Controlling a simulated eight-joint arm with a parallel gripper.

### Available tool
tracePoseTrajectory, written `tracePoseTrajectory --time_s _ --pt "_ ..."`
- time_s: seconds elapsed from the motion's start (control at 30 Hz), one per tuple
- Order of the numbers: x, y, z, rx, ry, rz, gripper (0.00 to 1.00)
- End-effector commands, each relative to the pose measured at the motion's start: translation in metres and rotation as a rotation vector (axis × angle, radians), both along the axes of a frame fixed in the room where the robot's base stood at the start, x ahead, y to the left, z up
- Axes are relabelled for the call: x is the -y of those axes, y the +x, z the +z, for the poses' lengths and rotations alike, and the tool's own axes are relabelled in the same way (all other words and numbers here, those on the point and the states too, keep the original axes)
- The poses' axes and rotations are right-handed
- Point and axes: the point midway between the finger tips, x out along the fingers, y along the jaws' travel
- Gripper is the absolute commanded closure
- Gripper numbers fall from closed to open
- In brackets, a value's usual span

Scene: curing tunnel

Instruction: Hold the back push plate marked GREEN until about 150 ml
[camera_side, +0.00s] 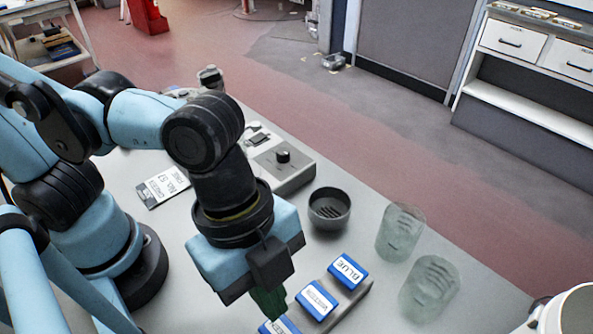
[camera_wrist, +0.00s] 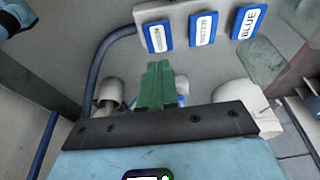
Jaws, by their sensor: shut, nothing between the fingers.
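Three blue push plates with white labels sit in a row on a grey bar. The far plate reads BLUE (camera_side: 347,271); it also shows in the wrist view (camera_wrist: 248,22). The middle plate (camera_side: 318,300) has a label I cannot read surely. The near plate (camera_side: 279,326) is cut by the side view's lower edge and partly hidden; in the wrist view (camera_wrist: 158,36) its label is too small to read. My gripper (camera_side: 270,302), with green fingers, is shut and empty beside the near plate. Its fingertips (camera_wrist: 158,66) appear just below that plate in the wrist view; contact cannot be told.
Two clear tumblers stand right of the plates, one farther (camera_side: 400,233) and one nearer (camera_side: 430,288). A dark bowl (camera_side: 329,209) and a grey box with a black knob (camera_side: 284,158) stand behind. A printed card (camera_side: 162,187) lies left. A white round thing (camera_side: 572,312) is at lower right.

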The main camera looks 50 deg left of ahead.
Motion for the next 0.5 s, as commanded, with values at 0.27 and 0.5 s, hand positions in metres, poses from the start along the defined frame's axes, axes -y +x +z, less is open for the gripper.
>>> tracePoseTrajectory --time_s 0.27,0.5 --pt "0.005 0.000 -0.031 0.000 0.000 -0.001 1.00" --pt "0.005 0.000 -0.050 0.000 0.000 0.000 1.00"
